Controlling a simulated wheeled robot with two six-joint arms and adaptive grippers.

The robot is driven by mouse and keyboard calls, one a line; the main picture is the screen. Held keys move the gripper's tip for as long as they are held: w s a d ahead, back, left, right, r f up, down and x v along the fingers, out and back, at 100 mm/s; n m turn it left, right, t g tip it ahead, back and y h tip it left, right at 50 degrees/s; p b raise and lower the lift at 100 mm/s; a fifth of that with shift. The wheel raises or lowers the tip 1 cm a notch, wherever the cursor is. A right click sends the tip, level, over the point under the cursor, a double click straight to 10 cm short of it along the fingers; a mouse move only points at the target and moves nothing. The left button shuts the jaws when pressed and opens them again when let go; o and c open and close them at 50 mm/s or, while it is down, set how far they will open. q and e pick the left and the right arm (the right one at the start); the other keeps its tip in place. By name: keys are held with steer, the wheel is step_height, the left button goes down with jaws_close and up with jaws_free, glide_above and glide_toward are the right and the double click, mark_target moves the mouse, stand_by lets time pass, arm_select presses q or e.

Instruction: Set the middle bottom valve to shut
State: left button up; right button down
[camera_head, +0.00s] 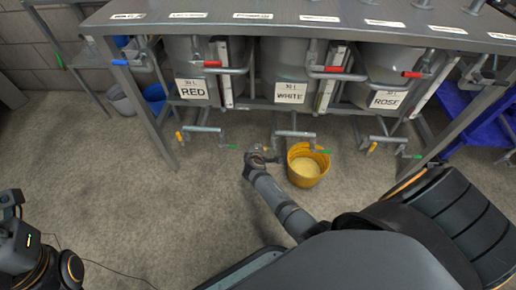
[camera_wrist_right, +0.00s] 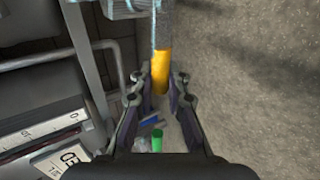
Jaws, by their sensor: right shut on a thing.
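The middle bottom valve (camera_head: 296,134) sits under the tank labelled WHITE. It has a crossbar with a green-tipped handle (camera_head: 321,151) on the right and a yellow-tipped handle on the left. My right gripper (camera_head: 262,154) is at the left handle and mostly covers it in the head view. In the right wrist view, my right gripper (camera_wrist_right: 161,95) is shut around the yellow grip (camera_wrist_right: 160,70). My left gripper (camera_head: 11,200) is at the left edge, away from the valves; its fingers are not clear.
A yellow bucket (camera_head: 290,165) with pale contents stands below the middle valve. The RED (camera_head: 204,128) and ROSE (camera_head: 379,137) bottom valves are on either side. Red-handled upper valves hang above. Grey (camera_head: 120,100) and blue (camera_head: 156,92) buckets stand at left.

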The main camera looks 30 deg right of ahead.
steer(key=shift+s+f, duration=0.2)
steer(key=shift+f, duration=0.1)
steer(key=c, duration=1.4)
jaws_free()
steer(key=shift+o, duration=0.3)
steer(key=shift+w+r, duration=0.1)
steer(key=shift+r, duration=0.05)
steer(key=shift+r, duration=0.1)
steer(key=v, duration=0.7)
steer(key=shift+s+a, duration=0.2)
